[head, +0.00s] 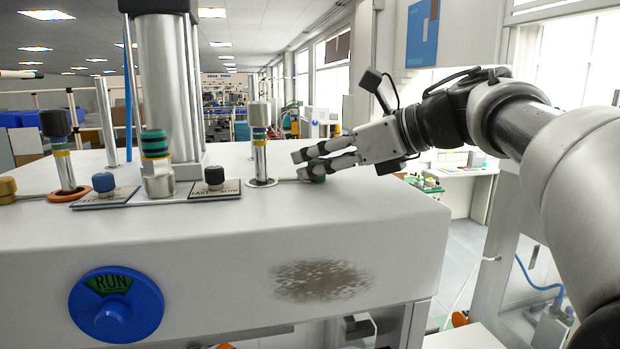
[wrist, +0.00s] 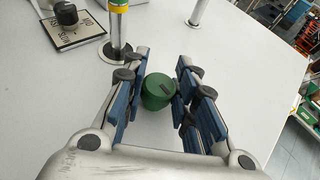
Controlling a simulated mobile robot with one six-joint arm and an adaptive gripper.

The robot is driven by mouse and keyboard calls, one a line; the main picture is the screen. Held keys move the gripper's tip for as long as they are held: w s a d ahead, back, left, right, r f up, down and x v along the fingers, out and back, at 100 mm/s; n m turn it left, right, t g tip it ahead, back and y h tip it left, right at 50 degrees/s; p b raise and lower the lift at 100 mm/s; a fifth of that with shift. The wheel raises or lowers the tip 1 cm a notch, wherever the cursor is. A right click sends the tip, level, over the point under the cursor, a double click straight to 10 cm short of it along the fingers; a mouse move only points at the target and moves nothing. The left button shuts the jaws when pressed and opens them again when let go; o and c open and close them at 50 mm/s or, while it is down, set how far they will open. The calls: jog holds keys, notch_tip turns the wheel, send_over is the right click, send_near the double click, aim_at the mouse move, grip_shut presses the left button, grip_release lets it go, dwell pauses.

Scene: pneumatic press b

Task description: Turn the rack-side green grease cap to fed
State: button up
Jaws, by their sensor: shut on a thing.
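The green grease cap (wrist: 157,92) stands on the white press top, between the two fingers of my gripper (wrist: 160,95). A dark mark shows on its top. In the head view the cap (head: 316,171) is partly hidden by the fingers near the right end of the press top. My gripper (head: 318,163) reaches in from the right with its fingers shut on the cap. In the wrist view the pads stand close on both sides of the cap; the exact contact line is hard to see.
A steel post with a yellow band (head: 260,160) stands just left of the cap. A black knob on a FAST/SLOW plate (head: 214,178), a blue knob (head: 103,182) and the main cylinder (head: 167,90) stand further left. A blue RUN dial (head: 116,304) is on the front face.

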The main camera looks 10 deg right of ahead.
jog(key=m+t+h, duration=0.1)
jog(key=m+h, duration=0.1)
jog(key=m, duration=0.1)
jog(key=shift+s+a+t+h, duration=0.1)
jog(key=shift+a+t+h, duration=0.05)
jog(key=shift+t+h, duration=0.2)
jog(key=shift+r+m+t+h+p, duration=0.25)
jog(key=shift+m+t+h+p, duration=0.2)
jog(key=shift+m+h+p, duration=0.4)
jog(key=m+h+p, duration=0.2)
jog(key=h+p, duration=0.1)
jog(key=shift+f+m+t+p, duration=0.15)
jog(key=shift+m+t+p, duration=0.15)
jog(key=shift+m+t, duration=0.1)
jog(key=shift+f+m+h+p, duration=0.1)
jog(key=shift+m+h+p, duration=0.15)
jog(key=shift+h+p, duration=0.15)
jog(key=o, duration=1.1)
jog(key=v, duration=1.2)
